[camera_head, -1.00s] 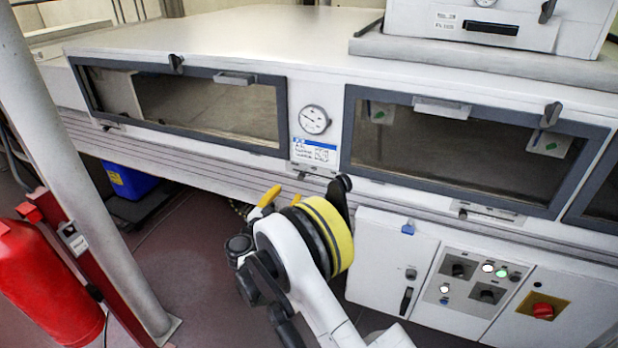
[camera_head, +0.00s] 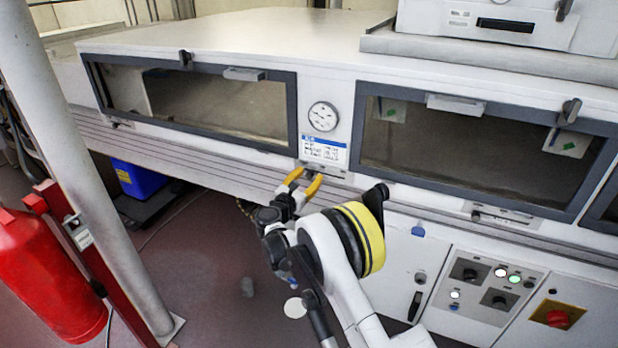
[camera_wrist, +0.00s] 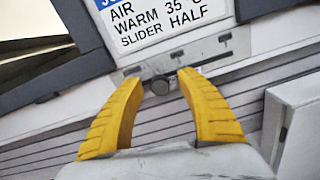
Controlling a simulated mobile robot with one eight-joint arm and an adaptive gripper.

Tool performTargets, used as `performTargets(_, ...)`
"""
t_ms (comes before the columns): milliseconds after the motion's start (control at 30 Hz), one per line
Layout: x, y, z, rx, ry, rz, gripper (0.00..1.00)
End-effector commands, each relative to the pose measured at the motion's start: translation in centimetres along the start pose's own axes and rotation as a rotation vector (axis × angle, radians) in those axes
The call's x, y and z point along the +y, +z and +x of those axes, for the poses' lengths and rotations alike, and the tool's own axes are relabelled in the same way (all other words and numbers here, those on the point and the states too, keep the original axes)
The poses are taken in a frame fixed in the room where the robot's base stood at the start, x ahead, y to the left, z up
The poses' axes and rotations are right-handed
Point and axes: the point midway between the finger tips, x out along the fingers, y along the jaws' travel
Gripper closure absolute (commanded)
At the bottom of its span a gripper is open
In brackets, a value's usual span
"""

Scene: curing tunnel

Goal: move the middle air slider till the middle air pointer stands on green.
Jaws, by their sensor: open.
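The middle air slider (camera_head: 325,170) is a small grey fitting on the rail below the dial and label, between the two windows. In the wrist view a dark slider knob (camera_wrist: 160,86) shows on a slotted plate (camera_wrist: 205,62). My gripper (camera_head: 306,178) is open with yellow fingers just in front of the fitting. In the wrist view its fingertips (camera_wrist: 161,80) lie to either side of the knob; I cannot tell whether they touch it. The middle air dial (camera_head: 323,116) is round and white; its pointer and any green band are too small to read.
A label (camera_wrist: 165,22) above the slider reads AIR WARM 35 C SLIDER HALF. A framed window stands on each side, left (camera_head: 200,100) and right (camera_head: 480,145). A control panel (camera_head: 485,285) is at lower right. A post (camera_head: 85,180) and red extinguisher (camera_head: 45,275) stand at left.

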Motion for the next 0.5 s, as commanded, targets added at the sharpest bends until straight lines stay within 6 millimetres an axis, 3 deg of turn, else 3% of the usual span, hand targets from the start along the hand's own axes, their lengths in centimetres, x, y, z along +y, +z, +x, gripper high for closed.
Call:
performTargets(67,-0.01,0.01,-0.01,0.0,0.0,0.0,0.56)
performTargets(200,-0.01,0.01,-0.02,0.0,0.0,0.0,0.97)
performTargets(500,-0.21,0.03,-0.01,0.0,-0.001,0.0,1.0)
